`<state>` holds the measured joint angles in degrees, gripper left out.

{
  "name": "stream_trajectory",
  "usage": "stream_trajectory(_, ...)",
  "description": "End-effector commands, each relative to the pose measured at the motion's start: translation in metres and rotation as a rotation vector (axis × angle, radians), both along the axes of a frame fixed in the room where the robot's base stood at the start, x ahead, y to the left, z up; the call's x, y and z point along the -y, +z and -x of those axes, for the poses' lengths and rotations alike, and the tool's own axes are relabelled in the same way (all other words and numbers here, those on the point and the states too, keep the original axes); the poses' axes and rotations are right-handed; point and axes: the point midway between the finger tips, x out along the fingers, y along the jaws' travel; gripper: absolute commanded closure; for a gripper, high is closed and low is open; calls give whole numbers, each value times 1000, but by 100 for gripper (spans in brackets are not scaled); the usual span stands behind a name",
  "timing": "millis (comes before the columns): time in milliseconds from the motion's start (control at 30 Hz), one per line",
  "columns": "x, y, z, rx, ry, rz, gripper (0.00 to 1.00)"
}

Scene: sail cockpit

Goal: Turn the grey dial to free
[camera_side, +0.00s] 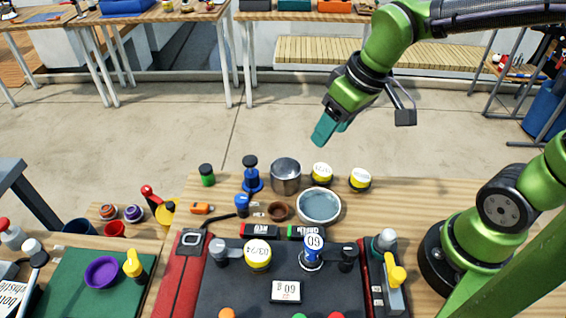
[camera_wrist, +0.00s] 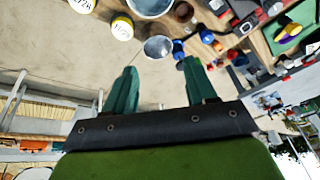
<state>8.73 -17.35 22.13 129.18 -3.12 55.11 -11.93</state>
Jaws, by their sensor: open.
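My gripper (camera_side: 324,132) is high above the floor beyond the bench's far edge, empty and well away from the bench-top fittings. In the wrist view its two teal fingers (camera_wrist: 159,67) stand apart with nothing between them. A grey knob (camera_side: 218,248) sits at the left of the dark panel in the side view, beside a yellow-topped cap. Another grey rounded knob (camera_side: 387,238) stands at the panel's right, behind a yellow lever. I cannot tell which of these is the grey dial, and no "free" mark is readable.
The space around my gripper is clear.

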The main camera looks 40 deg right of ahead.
Motion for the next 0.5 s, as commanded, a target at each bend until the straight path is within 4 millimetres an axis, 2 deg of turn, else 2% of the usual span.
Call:
stream_trajectory(33,-20,-7,-10,-40,131,23,44)
stream_trajectory(167,-81,-15,-26,-88,540,36,44)
stream_trajectory(300,-147,-3,-31,-42,1018,-16,44)
stream_trajectory(400,-174,14,-29,37,1266,-26,44)
stream_trajectory(500,-181,25,-28,92,1401,3,44)
